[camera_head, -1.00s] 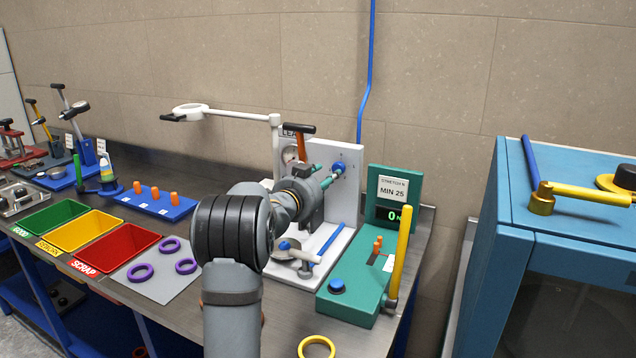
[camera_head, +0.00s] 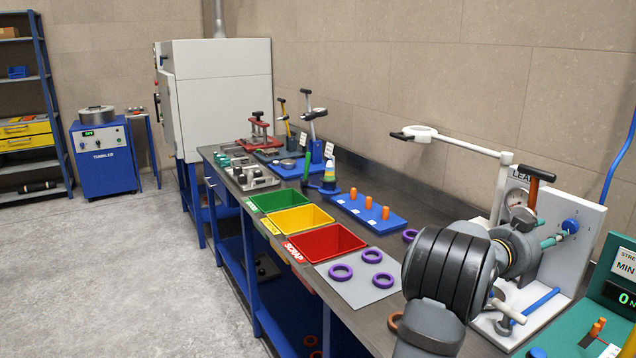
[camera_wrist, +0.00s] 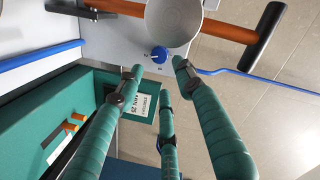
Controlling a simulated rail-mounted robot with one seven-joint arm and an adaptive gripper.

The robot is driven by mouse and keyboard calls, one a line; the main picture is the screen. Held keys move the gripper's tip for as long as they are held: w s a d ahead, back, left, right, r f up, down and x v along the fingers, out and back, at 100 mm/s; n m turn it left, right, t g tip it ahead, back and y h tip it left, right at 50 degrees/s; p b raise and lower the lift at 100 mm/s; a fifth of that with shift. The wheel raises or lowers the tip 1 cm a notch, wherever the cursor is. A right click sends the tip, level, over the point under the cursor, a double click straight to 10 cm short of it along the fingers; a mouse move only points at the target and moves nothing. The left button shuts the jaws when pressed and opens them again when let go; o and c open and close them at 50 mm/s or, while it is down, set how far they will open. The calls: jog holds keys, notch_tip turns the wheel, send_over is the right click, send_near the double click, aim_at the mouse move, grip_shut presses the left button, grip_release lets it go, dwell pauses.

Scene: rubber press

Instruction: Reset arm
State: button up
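My gripper (camera_head: 556,240) is at the right of the head view, in front of the white leak-test stand (camera_head: 588,215), with its teal fingers pointing toward the stand's panel. My arm hides part of the stand's base. In the wrist view the teal fingers of my gripper (camera_wrist: 155,78) are spread apart with nothing held between them. A blue knob (camera_wrist: 159,54) on the white panel shows beyond the fingertips. Whether a finger touches the stand cannot be told.
The green stretch tester (camera_head: 600,320) stands at right. Purple rings lie on a grey mat (camera_head: 362,292), left of my arm, beside the red scrap bin (camera_head: 326,242). Floor at left is clear.

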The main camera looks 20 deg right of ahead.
aim_at(568, 227)
jog(key=x, duration=1.1)
jog(key=shift+d, duration=0.3)
jog(key=shift+a, duration=0.1)
